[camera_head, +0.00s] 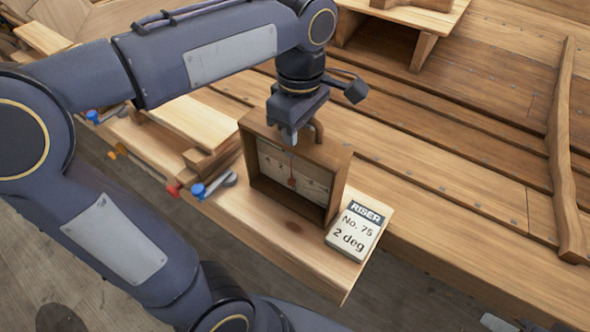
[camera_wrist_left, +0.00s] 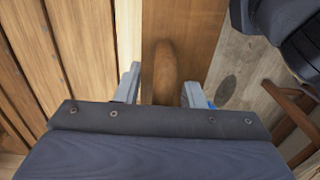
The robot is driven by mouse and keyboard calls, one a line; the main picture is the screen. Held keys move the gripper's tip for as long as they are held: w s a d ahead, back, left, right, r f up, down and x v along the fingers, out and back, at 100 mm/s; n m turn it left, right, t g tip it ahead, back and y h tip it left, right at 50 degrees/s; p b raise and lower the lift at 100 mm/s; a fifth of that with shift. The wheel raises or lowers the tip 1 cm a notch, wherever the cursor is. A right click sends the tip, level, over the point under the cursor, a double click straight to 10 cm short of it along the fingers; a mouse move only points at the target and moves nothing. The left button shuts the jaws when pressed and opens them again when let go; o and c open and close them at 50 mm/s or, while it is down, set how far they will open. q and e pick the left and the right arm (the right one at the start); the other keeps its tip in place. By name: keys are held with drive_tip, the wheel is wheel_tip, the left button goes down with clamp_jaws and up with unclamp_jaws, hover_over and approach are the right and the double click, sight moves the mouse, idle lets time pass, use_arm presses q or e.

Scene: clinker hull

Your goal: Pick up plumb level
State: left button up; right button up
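The plumb level is a wooden box frame (camera_head: 335,163) with a pale dial face and a red-tipped pointer inside. It stands upright on a light wooden board. Its curved wooden handle (camera_head: 319,131) is on top; the handle (camera_wrist_left: 165,72) also shows in the left wrist view. My left gripper (camera_head: 292,133) is at the top of the box, pointing down. In the left wrist view my left gripper (camera_wrist_left: 161,92) is open, one finger on each side of the handle, with visible gaps. My right gripper is not in view.
Clamps with blue (camera_head: 198,190) and red ends line the board's left edge. Hull planking (camera_head: 440,170) with a raised rib (camera_head: 563,150) fills the right.

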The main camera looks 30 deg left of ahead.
use_arm(q)
clamp_jaws()
idle(1.4)
